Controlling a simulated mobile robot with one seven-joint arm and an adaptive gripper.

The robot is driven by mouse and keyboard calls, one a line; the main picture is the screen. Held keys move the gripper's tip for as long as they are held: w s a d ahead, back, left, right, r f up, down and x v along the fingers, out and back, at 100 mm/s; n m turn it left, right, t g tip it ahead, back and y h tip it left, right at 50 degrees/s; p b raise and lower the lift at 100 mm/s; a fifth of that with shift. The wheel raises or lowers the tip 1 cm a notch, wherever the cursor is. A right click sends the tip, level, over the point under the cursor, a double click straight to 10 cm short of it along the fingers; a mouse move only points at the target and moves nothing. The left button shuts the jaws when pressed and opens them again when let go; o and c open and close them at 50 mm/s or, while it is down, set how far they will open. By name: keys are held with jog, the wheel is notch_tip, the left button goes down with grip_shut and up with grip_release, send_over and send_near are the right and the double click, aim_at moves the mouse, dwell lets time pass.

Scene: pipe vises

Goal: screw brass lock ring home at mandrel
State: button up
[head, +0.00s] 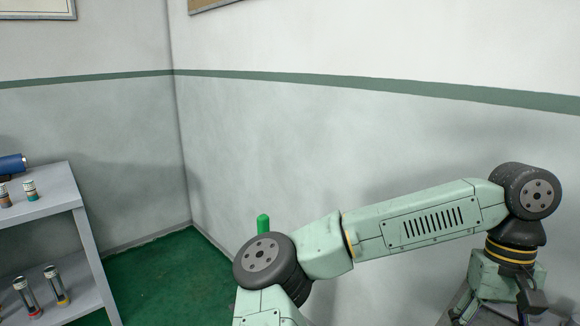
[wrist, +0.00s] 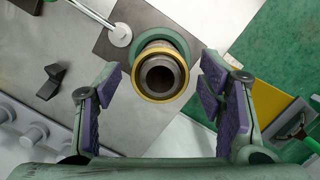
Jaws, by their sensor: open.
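In the wrist view a dark grey hollow mandrel (wrist: 161,73) points toward the camera. The brass lock ring (wrist: 139,90) shows as a gold band around it; how far it is threaded on cannot be told. My gripper (wrist: 162,84) is open, with purple-padded fingers to the left and right of the ring, and clear gaps show on both sides. Nothing is held. In the head view my gripper is only partly visible at the bottom right, and the mandrel and ring are not seen there.
A yellow panel (wrist: 273,107) is at right. In the head view a grey shelf (head: 50,208) holds small cylinders at left.

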jog(key=n+b, duration=0.1)
jog(key=n, duration=0.2)
jog(key=n+h+b, duration=0.1)
jog(key=n, duration=0.2)
jog(key=shift+a+f+n, duration=0.1)
jog(key=shift+f+n, duration=0.1)
jog(key=shift+n, duration=0.2)
jog(key=n+b, duration=0.1)
jog(key=n, duration=0.2)
jog(key=shift+h, duration=0.4)
jog(key=n+b, duration=0.1)
jog(key=n, duration=0.1)
jog(key=shift+r+n+t, duration=0.1)
jog(key=shift+n+t, duration=0.2)
jog(key=shift+n+h+b, duration=0.3)
jog(key=shift+n+b, duration=0.3)
jog(key=shift+n, duration=0.5)
jog(key=n+b, duration=0.1)
jog(key=n, duration=0.2)
jog(key=n+t+b, duration=0.1)
jog(key=n+b, duration=0.1)
jog(key=n, duration=0.1)
jog(key=shift+n+t, duration=0.3)
jog(key=shift+n, duration=0.1)
jog(key=shift+n+b, duration=0.3)
jog(key=shift+n, duration=0.5)
jog(key=n+t, duration=0.1)
jog(key=n, duration=0.2)
jog(key=shift+r, duration=0.1)
jog(key=shift+c, duration=0.2)
